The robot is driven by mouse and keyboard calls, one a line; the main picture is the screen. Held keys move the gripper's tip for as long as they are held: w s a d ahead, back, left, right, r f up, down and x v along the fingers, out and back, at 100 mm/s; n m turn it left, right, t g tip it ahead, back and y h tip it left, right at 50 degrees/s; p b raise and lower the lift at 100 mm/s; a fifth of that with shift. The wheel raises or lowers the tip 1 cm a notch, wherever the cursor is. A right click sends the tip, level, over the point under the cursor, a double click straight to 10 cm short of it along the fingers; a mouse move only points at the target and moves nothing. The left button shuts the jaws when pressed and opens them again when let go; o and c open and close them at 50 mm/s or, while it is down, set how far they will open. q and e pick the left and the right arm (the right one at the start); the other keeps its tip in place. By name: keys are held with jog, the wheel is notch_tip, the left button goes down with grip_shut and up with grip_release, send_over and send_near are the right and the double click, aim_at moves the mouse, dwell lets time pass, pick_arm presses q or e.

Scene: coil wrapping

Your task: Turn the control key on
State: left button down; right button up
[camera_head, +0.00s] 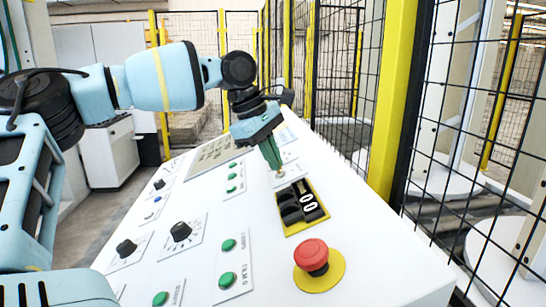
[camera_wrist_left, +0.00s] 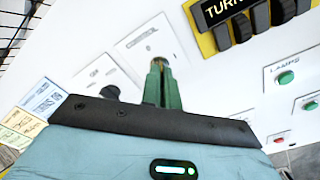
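The control key (camera_head: 281,174) is a small brass-coloured piece on a white plate of the sloping control panel. It also shows in the left wrist view (camera_wrist_left: 157,61), at the tips of my green fingers. My left gripper (camera_head: 276,165) reaches down to it from above, its two fingers close together with the key at their tips. The fingers look shut on the key and hide part of it. They also show in the left wrist view (camera_wrist_left: 160,80). The key's exact angle is too small to tell. My right gripper is not in view.
The white panel (camera_head: 190,270) carries a red emergency button (camera_head: 311,254) on a yellow base, a yellow-framed black switch block (camera_head: 301,206), black knobs (camera_head: 180,231) and several green buttons (camera_head: 228,280). A yellow post (camera_head: 391,100) and black mesh fence stand close on the right.

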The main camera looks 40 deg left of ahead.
pick_arm(q)
jog(key=m, duration=0.4)
jog(key=shift+s+m, duration=0.1)
jog(key=shift+m, duration=0.2)
jog(key=m, duration=0.4)
jog(key=shift+m, duration=0.3)
jog(key=c, duration=1.7)
grip_release()
jog(key=shift+v, duration=3.9)
jog(key=shift+s, duration=0.15)
